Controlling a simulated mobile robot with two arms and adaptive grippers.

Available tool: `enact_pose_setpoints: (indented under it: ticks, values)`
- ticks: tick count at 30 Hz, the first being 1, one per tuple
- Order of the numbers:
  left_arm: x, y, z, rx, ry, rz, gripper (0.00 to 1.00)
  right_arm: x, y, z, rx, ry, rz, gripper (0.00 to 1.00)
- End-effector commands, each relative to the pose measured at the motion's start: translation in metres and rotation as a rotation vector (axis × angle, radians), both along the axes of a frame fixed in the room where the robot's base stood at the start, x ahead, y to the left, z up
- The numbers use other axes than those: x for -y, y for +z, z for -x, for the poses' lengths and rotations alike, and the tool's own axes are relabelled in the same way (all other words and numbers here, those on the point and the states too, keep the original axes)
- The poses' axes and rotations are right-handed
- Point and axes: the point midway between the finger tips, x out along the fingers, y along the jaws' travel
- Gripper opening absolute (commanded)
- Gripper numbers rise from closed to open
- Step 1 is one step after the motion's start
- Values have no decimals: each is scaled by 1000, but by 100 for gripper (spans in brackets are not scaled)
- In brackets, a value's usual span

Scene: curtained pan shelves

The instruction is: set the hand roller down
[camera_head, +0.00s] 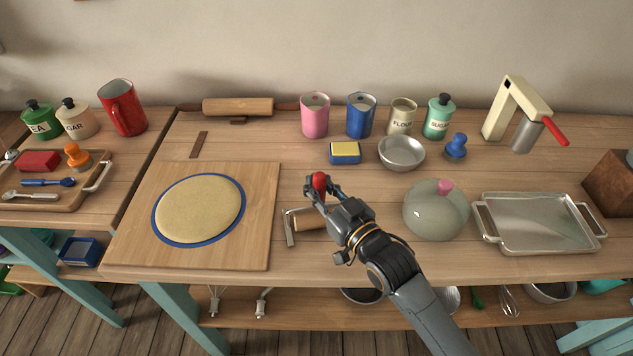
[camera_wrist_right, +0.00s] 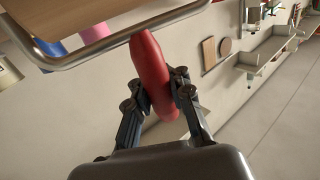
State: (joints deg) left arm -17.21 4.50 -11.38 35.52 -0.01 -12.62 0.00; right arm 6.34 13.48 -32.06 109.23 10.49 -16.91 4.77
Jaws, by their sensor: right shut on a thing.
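My right gripper (camera_head: 322,191) is shut on the red handle of the hand roller (camera_head: 309,222). The roller has a wooden barrel in a bent metal frame, partly hidden behind my gripper. It is over the bare table just right of the pastry board. I cannot tell whether it touches the wood. In the right wrist view the red handle of the hand roller (camera_wrist_right: 153,75) sits between both fingers of my right gripper (camera_wrist_right: 160,92), with the metal frame and part of the barrel beyond. My left gripper is not in view.
The board (camera_head: 262,250) bears round dough on a blue-rimmed disc (camera_head: 200,209). A glass dome (camera_head: 436,212) and metal tray (camera_head: 540,224) stand to the right. A sponge (camera_head: 345,153) and metal bowl (camera_head: 401,153) are behind the roller.

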Motion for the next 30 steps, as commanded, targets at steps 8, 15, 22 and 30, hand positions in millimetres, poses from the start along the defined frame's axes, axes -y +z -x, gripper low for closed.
enact_pose_setpoints:
  ticks: [8, 15, 22, 30]
  values:
    - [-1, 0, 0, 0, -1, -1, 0, 0, 2, 0, 4, 0, -3, 0]
    - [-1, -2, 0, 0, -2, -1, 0, 0, -2, 0, 3, 0, -2, 0]
    - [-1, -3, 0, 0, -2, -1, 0, 0, -5, 0, 3, 0, -2, 0]
    - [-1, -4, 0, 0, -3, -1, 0, 0, -8, 0, 0, 0, -1, 44]
